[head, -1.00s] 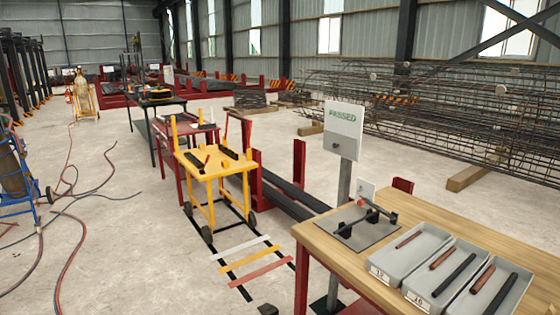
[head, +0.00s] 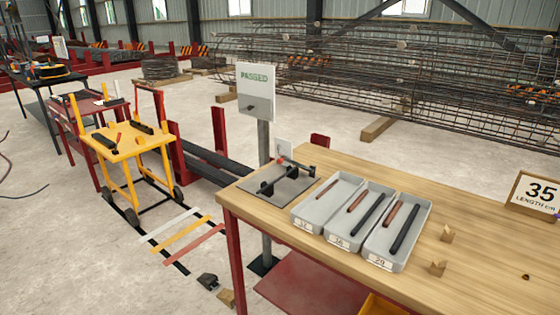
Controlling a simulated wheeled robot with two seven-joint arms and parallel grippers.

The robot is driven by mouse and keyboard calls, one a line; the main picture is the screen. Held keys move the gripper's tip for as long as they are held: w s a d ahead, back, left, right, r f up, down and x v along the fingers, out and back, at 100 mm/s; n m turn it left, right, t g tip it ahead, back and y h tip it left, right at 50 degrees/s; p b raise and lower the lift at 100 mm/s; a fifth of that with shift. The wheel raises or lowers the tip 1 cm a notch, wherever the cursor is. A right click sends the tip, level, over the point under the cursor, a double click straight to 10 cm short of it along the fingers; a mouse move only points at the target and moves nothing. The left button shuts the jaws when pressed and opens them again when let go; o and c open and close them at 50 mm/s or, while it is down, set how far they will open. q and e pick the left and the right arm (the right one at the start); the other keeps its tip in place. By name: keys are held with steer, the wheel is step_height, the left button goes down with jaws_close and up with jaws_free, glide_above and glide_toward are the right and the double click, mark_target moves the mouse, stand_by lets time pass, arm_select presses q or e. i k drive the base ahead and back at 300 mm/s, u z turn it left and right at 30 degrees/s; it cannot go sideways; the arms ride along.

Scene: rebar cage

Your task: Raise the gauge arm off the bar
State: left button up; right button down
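A gauge fixture (head: 274,186) with black supports stands on a dark grey plate (head: 293,195) at the left end of the wooden bench. A dark rod lies across the supports. A small red part shows at the fixture's back, in front of a small white card; I cannot tell whether it belongs to the gauge arm. At this size I cannot tell the gauge arm from the bar, nor whether they touch. Neither of my grippers is in view.
Three grey trays (head: 302,222) with brown and black bar pieces stand right of the plate on the bench (head: 470,225). A "PASSED" sign (head: 256,92) stands behind. A yellow cart (head: 128,148) is at left.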

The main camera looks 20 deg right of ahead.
mark_target(279, 160)
steer(key=k, duration=0.5)
steer(key=u, duration=1.1)
steer(key=i, duration=1.1)
steer(key=z, duration=2.8)
